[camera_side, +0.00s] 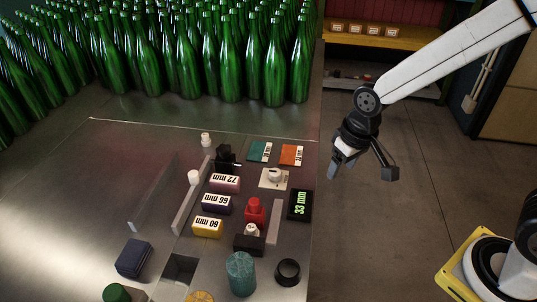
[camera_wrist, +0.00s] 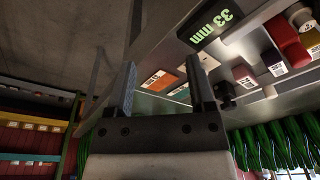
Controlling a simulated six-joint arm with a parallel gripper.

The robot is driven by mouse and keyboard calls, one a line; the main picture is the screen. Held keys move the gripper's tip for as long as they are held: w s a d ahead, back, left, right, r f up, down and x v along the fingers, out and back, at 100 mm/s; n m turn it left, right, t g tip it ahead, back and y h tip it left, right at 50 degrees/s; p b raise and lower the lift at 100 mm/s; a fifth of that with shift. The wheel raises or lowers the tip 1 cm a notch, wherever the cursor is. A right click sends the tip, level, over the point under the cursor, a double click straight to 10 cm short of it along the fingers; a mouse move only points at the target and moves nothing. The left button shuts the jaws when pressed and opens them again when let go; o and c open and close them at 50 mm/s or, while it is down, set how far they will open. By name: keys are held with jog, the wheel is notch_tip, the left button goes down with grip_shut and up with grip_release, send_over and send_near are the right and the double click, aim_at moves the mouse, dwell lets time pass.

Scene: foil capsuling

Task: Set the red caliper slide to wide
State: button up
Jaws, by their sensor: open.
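The red caliper slide (camera_side: 255,212) stands on the right part of the metal bench, just left of the dark display reading "33 mm" (camera_side: 300,205). In the wrist view a red block, likely the slide (camera_wrist: 285,38), shows at upper right near the display (camera_wrist: 216,25). Slide markings are too small to read in the side view. My gripper (camera_side: 339,166) hangs in the air beyond the bench's right edge, well apart from the slide. Its two fingers stand apart with nothing between them in the wrist view (camera_wrist: 163,85).
Blocks marked 72 mm (camera_side: 225,182), 66 mm (camera_side: 216,204) and 60 mm (camera_side: 208,227) sit left of the slide. A white knob (camera_side: 274,177), teal card (camera_side: 259,151) and orange card (camera_side: 291,155) lie behind. A black ring (camera_side: 287,271) lies in front. Green bottles (camera_side: 230,60) crowd the back.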

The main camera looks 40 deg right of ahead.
jog(key=w+a+r, duration=0.2)
jog(key=w+a, duration=0.2)
jog(key=a, duration=0.4)
jog(key=r+g, duration=0.2)
send_over(254, 201)
jog(key=shift+f, duration=0.1)
jog(key=shift+f, duration=3.85)
grip_shut()
